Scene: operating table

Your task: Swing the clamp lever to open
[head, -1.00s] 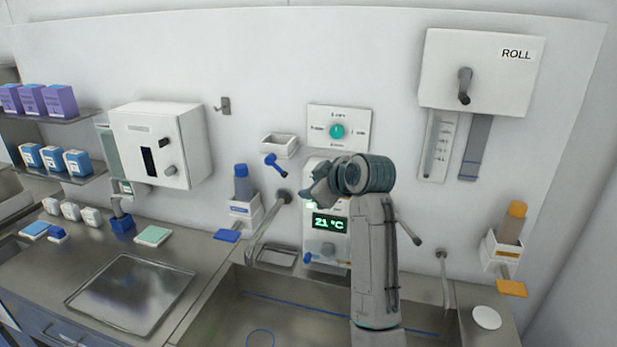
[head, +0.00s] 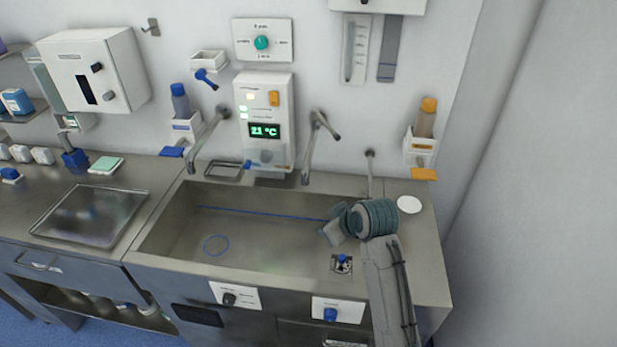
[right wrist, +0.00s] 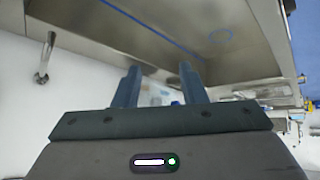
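I cannot tell for sure which part is the clamp lever. A small fitting with a blue top (head: 342,259) sits on the front ledge of the sink, just below my right gripper in the head view. A blue lever (head: 207,78) hangs under a small wall tray. My left gripper is not in view.
The steel sink (head: 180,240) has a blue ring (head: 216,245) inside. A black knob (head: 229,299) and a blue knob (head: 330,314) are on its front. Taps (head: 310,150) and a display unit (head: 283,90) stand behind. A flat tray (head: 90,214) lies left.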

